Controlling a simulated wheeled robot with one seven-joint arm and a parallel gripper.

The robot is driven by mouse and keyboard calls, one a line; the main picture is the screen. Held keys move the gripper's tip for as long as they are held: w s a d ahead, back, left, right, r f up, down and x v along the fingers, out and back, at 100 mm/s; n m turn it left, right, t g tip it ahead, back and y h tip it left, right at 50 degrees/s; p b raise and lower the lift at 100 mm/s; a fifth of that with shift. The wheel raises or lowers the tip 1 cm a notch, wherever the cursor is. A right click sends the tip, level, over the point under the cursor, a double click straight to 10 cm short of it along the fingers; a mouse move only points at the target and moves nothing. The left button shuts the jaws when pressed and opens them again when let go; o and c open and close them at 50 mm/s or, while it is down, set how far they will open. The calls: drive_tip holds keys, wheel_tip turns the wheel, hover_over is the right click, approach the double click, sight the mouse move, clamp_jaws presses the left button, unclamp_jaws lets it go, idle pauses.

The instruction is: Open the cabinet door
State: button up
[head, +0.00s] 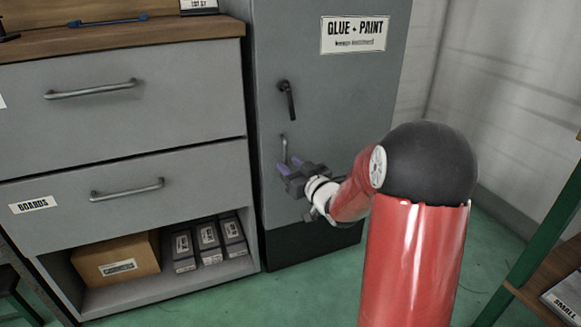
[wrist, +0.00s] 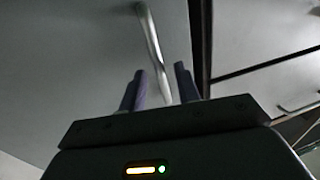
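The grey cabinet door (head: 330,105) carries a "GLUE + PAINT" label and looks shut. A dark lever handle (head: 287,98) hangs on its left side.
A grey drawer unit (head: 110,115) with a wooden top stands left of the cabinet. Its lower shelf holds a cardboard box (head: 115,265) and several small grey boxes (head: 208,245). A green-framed shelf (head: 530,245) stands at the right. Green floor (head: 300,295) is clear before the cabinet.

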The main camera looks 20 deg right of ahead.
drive_tip(key=shift+w, duration=0.25)
drive_tip(key=shift+c, duration=0.2)
clamp_jaws()
